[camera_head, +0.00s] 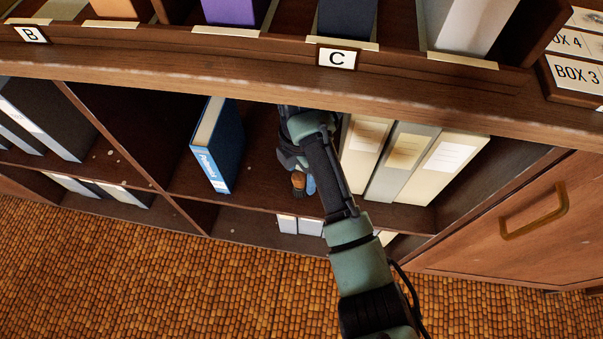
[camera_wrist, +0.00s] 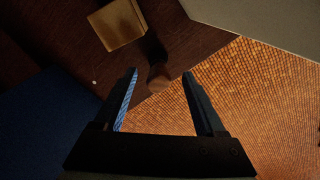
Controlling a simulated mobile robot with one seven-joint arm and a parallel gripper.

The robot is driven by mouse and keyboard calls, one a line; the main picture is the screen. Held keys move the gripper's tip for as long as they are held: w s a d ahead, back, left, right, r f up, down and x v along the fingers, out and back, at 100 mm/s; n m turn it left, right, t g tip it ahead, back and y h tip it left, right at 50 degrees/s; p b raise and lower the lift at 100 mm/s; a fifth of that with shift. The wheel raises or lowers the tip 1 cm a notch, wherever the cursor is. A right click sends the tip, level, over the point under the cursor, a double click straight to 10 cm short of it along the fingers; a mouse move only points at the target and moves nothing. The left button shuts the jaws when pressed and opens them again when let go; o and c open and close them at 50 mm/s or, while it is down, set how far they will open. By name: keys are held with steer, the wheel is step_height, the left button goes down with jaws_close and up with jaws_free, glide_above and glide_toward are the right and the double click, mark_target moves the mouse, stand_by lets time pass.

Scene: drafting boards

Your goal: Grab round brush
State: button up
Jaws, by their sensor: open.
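The round brush (camera_head: 298,182) appears as a small brown and tan piece at the front of the open shelf, under label C. My arm partly covers it in the head view. In the wrist view what seems to be the brush (camera_wrist: 157,77) shows a rounded brown end and a dark body, near the shelf's edge. My gripper (camera_wrist: 162,73) is open and empty, with its fingertips on either side of the brown end. I cannot tell whether a finger touches it. My gripper is mostly hidden by my arm in the head view.
A blue binder (camera_head: 217,146) stands left of my arm, and pale binders (camera_head: 405,160) stand close on its right. The thick wooden ledge (camera_head: 240,78) runs overhead. A tan block (camera_wrist: 118,22) lies beyond the fingers in the wrist view. Woven floor (camera_head: 120,270) is below.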

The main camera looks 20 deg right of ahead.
mark_target(300, 186)
step_height(300, 186, down, 6)
steer(key=b, duration=0.3)
steer(key=shift+w+f, duration=0.15)
steer(key=shift+f, duration=0.05)
steer(key=shift+r, duration=0.1)
steer(key=shift+c, duration=0.3)
jaws_close()
